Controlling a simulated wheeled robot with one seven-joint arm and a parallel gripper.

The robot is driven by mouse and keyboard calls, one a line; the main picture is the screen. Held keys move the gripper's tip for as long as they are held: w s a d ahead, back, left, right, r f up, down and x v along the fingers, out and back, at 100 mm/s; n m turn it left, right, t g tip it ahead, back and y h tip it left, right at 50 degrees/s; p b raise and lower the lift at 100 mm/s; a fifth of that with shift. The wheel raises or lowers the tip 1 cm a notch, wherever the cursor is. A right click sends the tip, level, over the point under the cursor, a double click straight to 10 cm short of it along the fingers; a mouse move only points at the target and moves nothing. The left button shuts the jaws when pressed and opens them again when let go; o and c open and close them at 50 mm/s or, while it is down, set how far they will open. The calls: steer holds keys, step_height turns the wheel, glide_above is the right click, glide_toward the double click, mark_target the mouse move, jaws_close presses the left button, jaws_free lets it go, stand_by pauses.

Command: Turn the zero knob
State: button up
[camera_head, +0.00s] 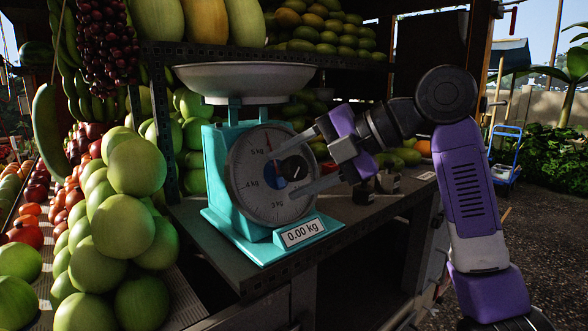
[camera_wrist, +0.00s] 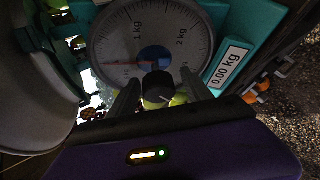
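The teal scale (camera_head: 217,170) stands on the stall counter, with a grey round dial (camera_head: 245,185) on its front. A small black zero knob (camera_head: 293,170) sticks out near the middle of the dial; it also shows in the wrist view (camera_wrist: 157,88). My gripper (camera_head: 285,173) is in front of the dial, its fingers open on either side of the knob. In the wrist view my gripper (camera_wrist: 161,77) shows gaps between the knob and both fingers. Red and blue parts show at the dial's centre behind the knob. The needle's exact reading is too small to tell.
A metal pan (camera_head: 243,79) tops the scale, empty as far as seen. A label (camera_head: 302,232) at its base reads 0.00 kg. Green melons (camera_head: 125,210) are piled to the left. Small dark jars (camera_head: 364,190) stand on the counter (camera_head: 345,215) to the right.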

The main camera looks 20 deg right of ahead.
steer(key=v, duration=0.8)
stand_by(0.7)
